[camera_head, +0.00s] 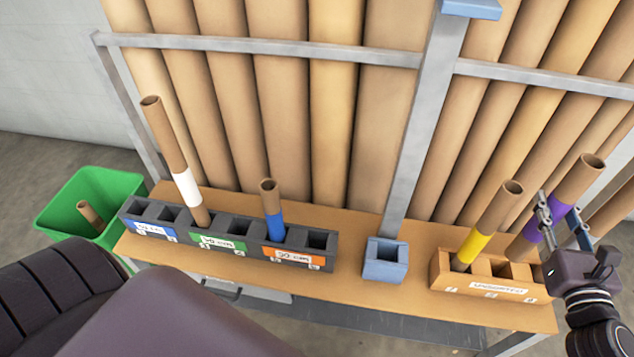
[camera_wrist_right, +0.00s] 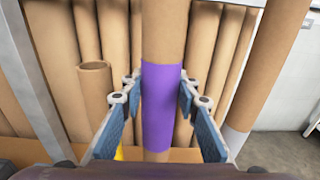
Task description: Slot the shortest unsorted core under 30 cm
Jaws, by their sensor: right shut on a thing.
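My right gripper (camera_head: 562,217) is shut on the purple-banded core (camera_head: 577,180). In the right wrist view, its fingers close on both sides of the purple band (camera_wrist_right: 161,105). The core leans over the right slot of the orange unsorted rack (camera_head: 446,277); I cannot tell whether its lower end is seated. A yellow-banded core (camera_head: 474,242) stands in that rack's left slot. The dark sorting rack (camera_head: 325,262) has blue, green and orange labels. A white-banded core (camera_head: 160,130) stands in its green part, a blue-banded core (camera_head: 273,224) in its orange part. My left gripper is out of view.
A blue square holder (camera_head: 385,262) with a grey post (camera_head: 420,140) stands between the racks. A green bin (camera_head: 75,185) holding a short core stands at the left. Tall cardboard tubes (camera_head: 335,110) behind a metal rail line the back. Bench space beside the blue holder is clear.

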